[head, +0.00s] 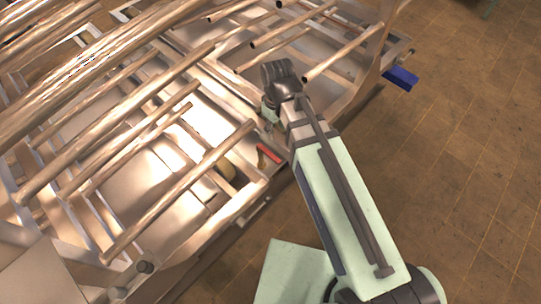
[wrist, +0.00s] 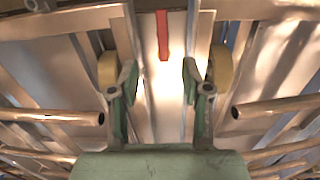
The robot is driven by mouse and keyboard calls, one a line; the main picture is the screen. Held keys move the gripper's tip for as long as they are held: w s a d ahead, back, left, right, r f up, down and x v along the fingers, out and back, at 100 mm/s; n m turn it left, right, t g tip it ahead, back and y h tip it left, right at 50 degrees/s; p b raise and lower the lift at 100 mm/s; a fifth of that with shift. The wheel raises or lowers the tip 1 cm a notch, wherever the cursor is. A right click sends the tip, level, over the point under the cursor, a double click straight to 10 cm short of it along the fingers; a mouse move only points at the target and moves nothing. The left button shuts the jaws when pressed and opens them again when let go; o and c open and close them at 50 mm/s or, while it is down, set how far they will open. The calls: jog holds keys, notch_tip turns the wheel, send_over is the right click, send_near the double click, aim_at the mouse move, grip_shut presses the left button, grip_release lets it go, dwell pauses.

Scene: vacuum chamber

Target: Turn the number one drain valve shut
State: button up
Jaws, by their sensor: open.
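A red lever handle (head: 268,153) sits at the near right edge of the metal frame in the head view, beside a small brass-coloured part. The red handle also shows in the wrist view (wrist: 163,36), pointing down the picture from the top middle. I see no number on it. My gripper (wrist: 159,82) is open and empty, its two green fingers apart. The handle lies beyond the fingertips, in line with the gap between them, and I see no contact. In the head view my gripper (head: 270,114) is partly hidden by my wrist, just above the red handle in the picture.
A blue handle-like part (head: 401,78) sticks out from the frame's far right corner. Long metal tubes (head: 150,150) run across the frame, and tube ends (wrist: 66,117) flank my gripper in the wrist view. The tiled floor (head: 460,150) at the right is clear.

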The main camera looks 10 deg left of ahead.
aim_at(273, 156)
jog(key=f+p, duration=0.1)
jog(key=f, duration=0.4)
jog(key=f+p, duration=0.1)
jog(key=f, duration=0.4)
jog(key=f+p, duration=0.1)
jog(key=f, duration=0.5)
jog(key=shift+a+f, duration=0.1)
jog(key=shift+a, duration=0.3)
jog(key=shift+s, duration=0.1)
grip_shut()
